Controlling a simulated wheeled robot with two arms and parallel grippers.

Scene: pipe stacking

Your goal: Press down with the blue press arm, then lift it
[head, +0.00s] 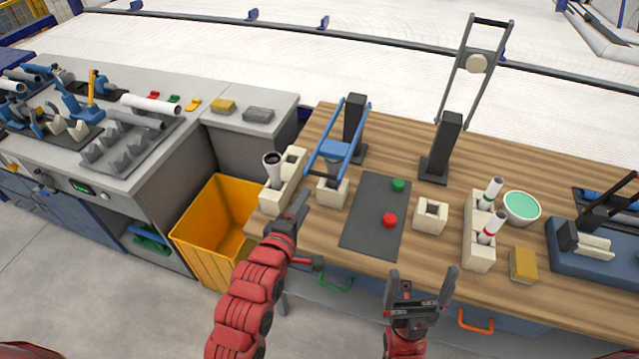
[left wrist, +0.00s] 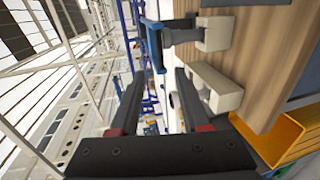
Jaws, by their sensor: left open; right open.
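The blue press arm (head: 336,150) is hinged on a dark post (head: 355,118) and hangs low over a beige block (head: 331,194). A grey piece shows between its plate and the block; contact is unclear. In the left wrist view the blue press arm (left wrist: 153,45) is beyond my fingers, by the beige block (left wrist: 218,34). My left gripper (head: 308,235) is open and empty, in front of and below the press at the table's front edge. Its open fingers show in the left wrist view (left wrist: 158,80). My right gripper (head: 423,270) is open and empty at the front edge, further right.
A beige two-socket block (head: 274,198) holding a dark-topped pipe (head: 273,170) stands left of the press. A grey mat (head: 366,225) with green and red buttons lies to its right. A second press (head: 440,150) has its arm raised. A yellow bin (head: 215,225) stands at left.

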